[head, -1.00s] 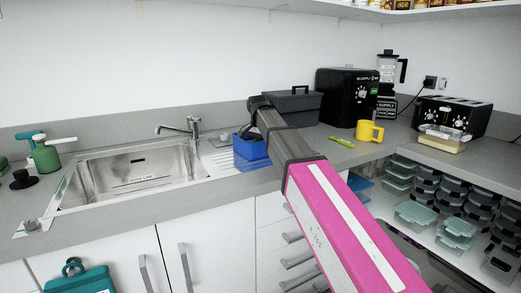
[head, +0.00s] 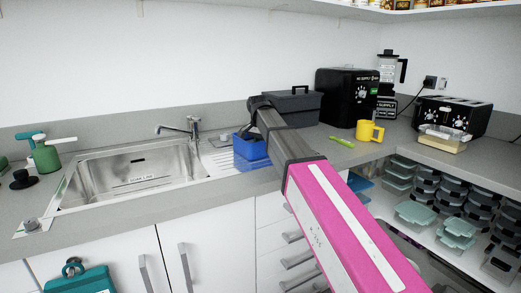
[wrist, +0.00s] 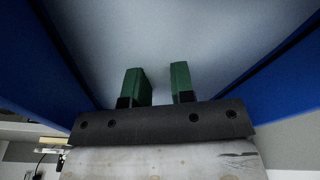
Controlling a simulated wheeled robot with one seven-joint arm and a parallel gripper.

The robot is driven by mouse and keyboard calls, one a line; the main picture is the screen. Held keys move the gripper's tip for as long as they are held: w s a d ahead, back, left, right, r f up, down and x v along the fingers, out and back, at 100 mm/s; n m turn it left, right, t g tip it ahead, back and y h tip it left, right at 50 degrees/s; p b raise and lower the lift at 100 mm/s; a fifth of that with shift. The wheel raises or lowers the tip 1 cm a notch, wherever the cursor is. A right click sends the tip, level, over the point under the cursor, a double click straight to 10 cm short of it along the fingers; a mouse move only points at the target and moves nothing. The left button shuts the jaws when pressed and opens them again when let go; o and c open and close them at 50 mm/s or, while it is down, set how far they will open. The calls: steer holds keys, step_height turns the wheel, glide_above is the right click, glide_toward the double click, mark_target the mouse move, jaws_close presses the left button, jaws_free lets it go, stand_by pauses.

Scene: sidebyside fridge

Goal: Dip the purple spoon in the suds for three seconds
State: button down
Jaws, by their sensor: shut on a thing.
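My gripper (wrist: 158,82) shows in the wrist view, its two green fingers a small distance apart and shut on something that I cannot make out. A pale bluish-white surface (wrist: 150,35) lies beyond the fingers; I cannot tell whether it is suds. Blue walls (wrist: 32,60) stand on both sides of the fingers. In the head view, my arm reaches over the counter to a blue tub (head: 246,147) right of the sink, and hides my gripper. No purple spoon can be made out in either view.
The steel sink (head: 130,175) and tap (head: 192,126) are left of the tub. A dark grey box (head: 300,105), black appliance (head: 347,92), green item (head: 342,141), yellow mug (head: 363,131) and toaster (head: 450,114) stand to the right. The counter front (head: 110,212) is clear.

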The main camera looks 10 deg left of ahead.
steer(key=shift+r, duration=0.1)
step_height(320, 180, up, 11)
stand_by(1.2)
stand_by(1.4)
step_height(320, 180, up, 4)
steer(key=shift+f, duration=0.1)
stand_by(0.4)
